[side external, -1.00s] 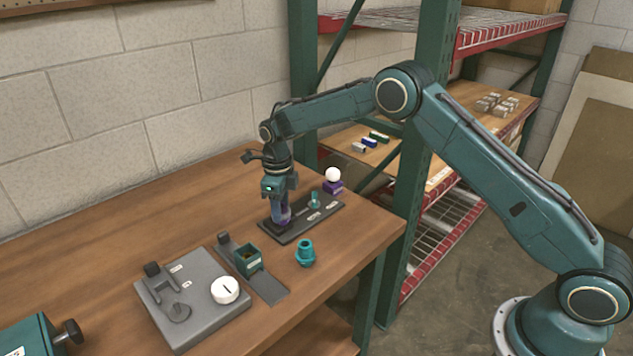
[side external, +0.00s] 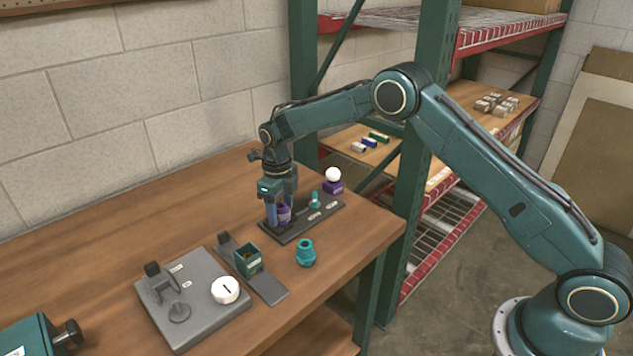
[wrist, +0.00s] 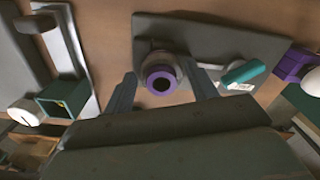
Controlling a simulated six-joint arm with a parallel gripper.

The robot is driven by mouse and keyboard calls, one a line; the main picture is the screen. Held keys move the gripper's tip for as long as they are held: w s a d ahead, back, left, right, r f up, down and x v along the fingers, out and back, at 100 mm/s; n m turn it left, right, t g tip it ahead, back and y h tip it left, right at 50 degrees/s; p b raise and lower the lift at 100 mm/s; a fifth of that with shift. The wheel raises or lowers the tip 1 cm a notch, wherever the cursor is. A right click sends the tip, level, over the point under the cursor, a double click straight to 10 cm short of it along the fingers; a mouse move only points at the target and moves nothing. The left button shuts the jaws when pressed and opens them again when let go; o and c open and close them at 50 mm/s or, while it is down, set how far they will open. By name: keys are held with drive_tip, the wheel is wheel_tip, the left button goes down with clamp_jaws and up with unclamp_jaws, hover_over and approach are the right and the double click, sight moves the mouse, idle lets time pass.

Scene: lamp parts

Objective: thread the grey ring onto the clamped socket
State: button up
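A purple socket (side external: 284,212) stands upright on a dark grey plate (side external: 300,224) toward the back of the bench. In the wrist view, the socket's purple round top (wrist: 147,82) shows a dark hole. A grey round part (wrist: 153,56) shows around or just below that top. It looks like the grey ring, but I cannot tell how it is seated or separate it from the clamp. My gripper (side external: 281,214) points down over the socket. In the wrist view its fingers (wrist: 162,76) are spread on either side, with visible gaps.
A teal threaded part (side external: 305,254) stands on the bench in front of the plate. A teal peg (side external: 315,200) and a white ball on a purple block (side external: 333,184) are to the right. A teal box (side external: 248,260) and a grey fixture (side external: 190,300) lie toward the front left.

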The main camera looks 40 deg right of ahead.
drive_tip(key=shift+r, duration=0.1)
drive_tip(key=n, duration=0.4)
drive_tip(key=shift+d+n, duration=0.1)
drive_tip(key=shift+n, duration=1.4)
drive_tip(key=n, duration=0.3)
drive_tip(key=shift+w, duration=0.1)
drive_tip(key=shift+n, duration=1.9)
drive_tip(key=shift+n, duration=0.3)
drive_tip(key=shift+n, duration=3.1)
